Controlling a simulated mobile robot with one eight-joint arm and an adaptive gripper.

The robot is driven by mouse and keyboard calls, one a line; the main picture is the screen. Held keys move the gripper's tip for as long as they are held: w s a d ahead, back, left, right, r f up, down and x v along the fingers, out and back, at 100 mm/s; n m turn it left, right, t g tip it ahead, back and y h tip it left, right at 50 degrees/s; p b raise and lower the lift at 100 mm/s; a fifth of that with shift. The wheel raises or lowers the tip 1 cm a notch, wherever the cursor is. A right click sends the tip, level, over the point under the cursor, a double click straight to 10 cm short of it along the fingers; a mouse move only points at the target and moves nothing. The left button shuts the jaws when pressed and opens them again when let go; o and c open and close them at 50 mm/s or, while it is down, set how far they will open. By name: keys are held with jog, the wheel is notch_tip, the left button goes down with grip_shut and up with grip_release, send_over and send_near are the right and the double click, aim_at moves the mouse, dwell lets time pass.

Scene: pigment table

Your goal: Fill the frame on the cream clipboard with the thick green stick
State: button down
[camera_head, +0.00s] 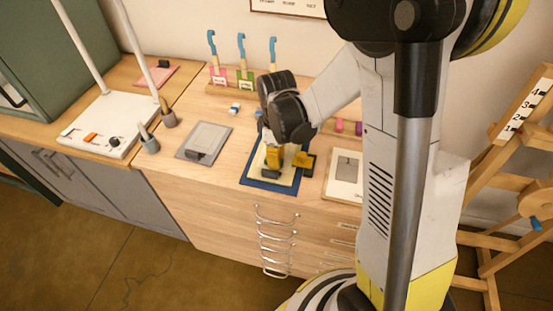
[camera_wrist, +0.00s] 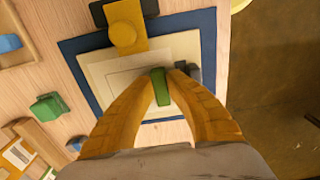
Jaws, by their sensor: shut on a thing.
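The cream clipboard (camera_wrist: 95,69) lies on a blue mat (camera_wrist: 72,48), with a yellow clip (camera_wrist: 123,32) at its top in the wrist view. A thin-lined rectangular frame (camera_wrist: 118,87) is drawn on its pale sheet. My gripper (camera_wrist: 162,76) is shut on a green stick (camera_wrist: 161,90), held over the sheet within or at the edge of the frame. I cannot tell whether the stick touches the paper. In the head view my gripper (camera_head: 287,157) is above the cream clipboard (camera_head: 256,168) and hides part of it. I see no clear colour in the frame.
A green block (camera_wrist: 47,107) and a blue block (camera_wrist: 8,43) lie off the mat. A grey clipboard (camera_head: 205,136) is to the left, a pale board (camera_head: 342,187) to the right. A rack with blue-hooked tools (camera_head: 241,45) stands behind. The table's front edge is close.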

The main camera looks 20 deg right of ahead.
jog(key=shift+w+d, duration=0.75)
jog(key=shift+w, duration=0.3)
jog(key=shift+w+d+f+b, duration=0.1)
jog(key=shift+w+d+b, duration=0.1)
jog(key=shift+w+d, duration=0.7)
jog(key=shift+w+d+f+b, duration=0.1)
jog(key=shift+w+d+b, duration=0.1)
jog(key=shift+w+d, duration=0.65)
jog(key=shift+w+a+r, duration=0.1)
jog(key=shift+w+a, duration=0.15)
jog(key=shift+w, duration=0.05)
jog(key=shift+s+a, duration=0.8)
jog(key=shift+s, duration=0.25)
jog(key=shift+s+a+b, duration=0.2)
jog(key=shift+s+a, duration=0.55)
jog(key=shift+s, duration=0.3)
jog(key=shift+s+a+b, duration=0.15)
jog(key=shift+s+a, duration=0.55)
jog(key=shift+s, duration=0.35)
jog(key=shift+w, duration=0.1)
